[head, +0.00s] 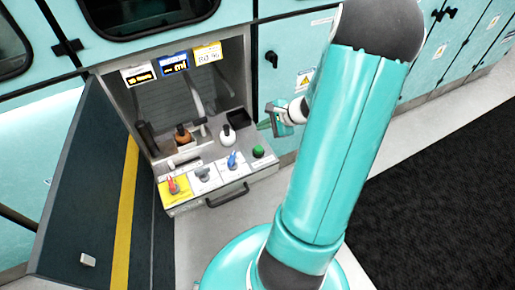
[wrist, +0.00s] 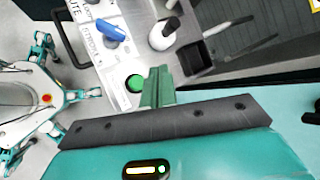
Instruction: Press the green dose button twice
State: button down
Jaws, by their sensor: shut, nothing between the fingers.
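The green dose button (head: 258,151) sits at the right end of the control panel in the head view. It also shows as a round green cap in the wrist view (wrist: 135,83), left of my fingertips. My gripper (head: 267,124) is shut and empty, beside the right edge of the panel and a little above the button in the head picture. In the wrist view its green fingers (wrist: 158,80) are together, close beside the button in the picture. I cannot tell the exact gap; no contact is clear.
A blue switch (head: 232,160), a grey switch (head: 202,173) and a red switch (head: 173,185) stand left of the button. A dark open door (head: 85,190) stands at left.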

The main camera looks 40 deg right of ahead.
aim_at(262, 148)
jog(key=shift+w+a+f, duration=0.1)
jog(key=shift+a+f, duration=0.05)
jog(key=shift+f, duration=4.1)
jog(key=shift+f, duration=0.45)
jog(key=shift+f, duration=0.6)
jog(key=shift+r, duration=1.05)
jog(key=shift+r, duration=2.5)
